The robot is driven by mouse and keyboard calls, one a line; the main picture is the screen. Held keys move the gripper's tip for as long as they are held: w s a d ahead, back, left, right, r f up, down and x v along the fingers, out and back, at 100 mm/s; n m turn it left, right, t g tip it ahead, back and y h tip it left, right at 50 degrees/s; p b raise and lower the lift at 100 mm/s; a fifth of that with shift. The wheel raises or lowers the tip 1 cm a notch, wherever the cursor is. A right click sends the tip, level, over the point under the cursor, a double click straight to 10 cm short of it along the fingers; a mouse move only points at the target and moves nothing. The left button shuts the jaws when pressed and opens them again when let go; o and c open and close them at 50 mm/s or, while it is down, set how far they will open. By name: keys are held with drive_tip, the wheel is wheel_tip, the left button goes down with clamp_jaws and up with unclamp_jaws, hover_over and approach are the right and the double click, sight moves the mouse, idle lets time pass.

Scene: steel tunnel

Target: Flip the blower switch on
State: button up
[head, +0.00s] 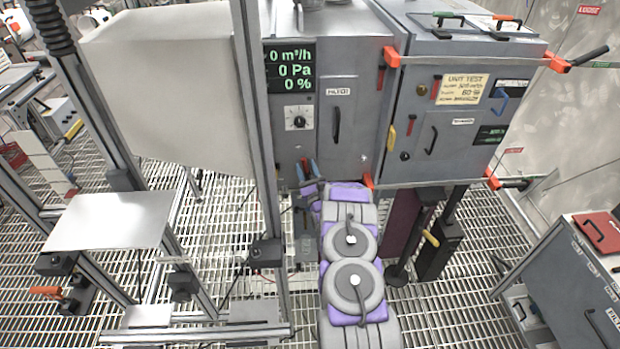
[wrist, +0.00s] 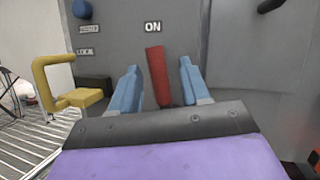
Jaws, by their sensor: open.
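The blower switch is a red lever (wrist: 157,75) on a grey panel in the wrist view, standing nearly upright with a slight tilt. The ON label (wrist: 153,27) is just above its top end. My gripper (wrist: 158,72) is open, with one blue finger on each side of the lever and visible gaps between. The lever's lower end is hidden behind the gripper body. In the head view my gripper (head: 307,169) is at the lower front of the grey cabinet (head: 350,100). The display (head: 290,70) above reads 0 m³/h, 0 Pa and 0 %.
A yellow handle (wrist: 62,85) sticks out left of my gripper in the wrist view. The right cabinet section (head: 450,110) has orange corner pieces. A metal post (head: 255,130) and frame stand close left of my arm.

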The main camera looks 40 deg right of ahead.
drive_tip(key=v, duration=1.7)
drive_tip(key=shift+f+b, duration=0.25)
drive_tip(key=shift+b, duration=0.05)
drive_tip(key=shift+d, duration=0.1)
